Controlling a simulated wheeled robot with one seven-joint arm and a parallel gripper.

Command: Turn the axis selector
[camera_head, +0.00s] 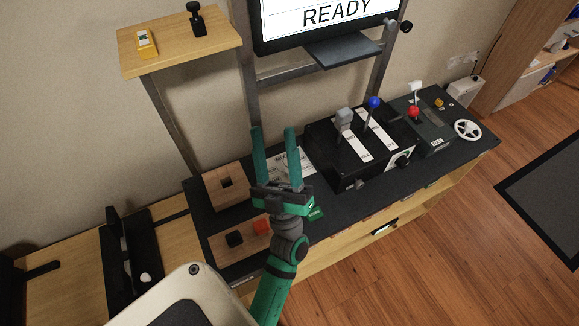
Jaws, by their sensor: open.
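My gripper (273,130) is green and open, with its two fingers upright and apart and nothing between them. It is in front of the left half of the dark panel desk (345,207). No part is clearly marked as the axis selector. A small dark knob (360,184) is lower left of that dial. My gripper partly hides a white labelled plate (304,164) and a small green labelled part (315,212).
Grey-topped (344,115) and blue-topped (374,102) levers rise from the lever box. To its right are a red-knobbed control box (414,112) and a white handwheel (467,129). A wooden block (226,196) with a square hole stands left. The screen (330,20) reads READY.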

